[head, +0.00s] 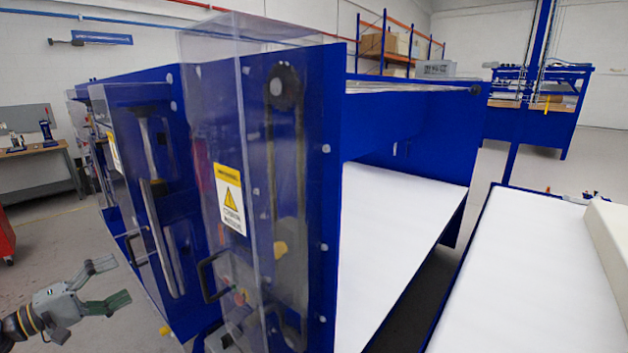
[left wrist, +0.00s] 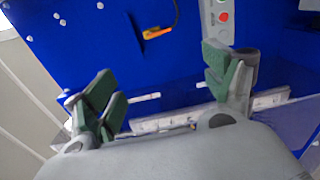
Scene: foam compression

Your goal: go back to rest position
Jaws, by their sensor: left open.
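My left gripper (head: 112,285) is at the lower left of the head view. Its green-padded fingers are spread apart with nothing between them. It is left of the blue foam compression machine (head: 400,122) and apart from it. In the left wrist view both fingers of the left gripper (left wrist: 165,95) show in front of a blue panel (left wrist: 105,45), with an empty gap between them. My right gripper is in neither view.
A grey control box with red and green buttons (left wrist: 224,16) and an orange-handled item (left wrist: 157,32) are on the blue panel. A white-topped conveyor (head: 530,270) with a foam block (head: 607,240) stands at the right. A workbench (head: 35,170) stands far left. Floor beside my left gripper is clear.

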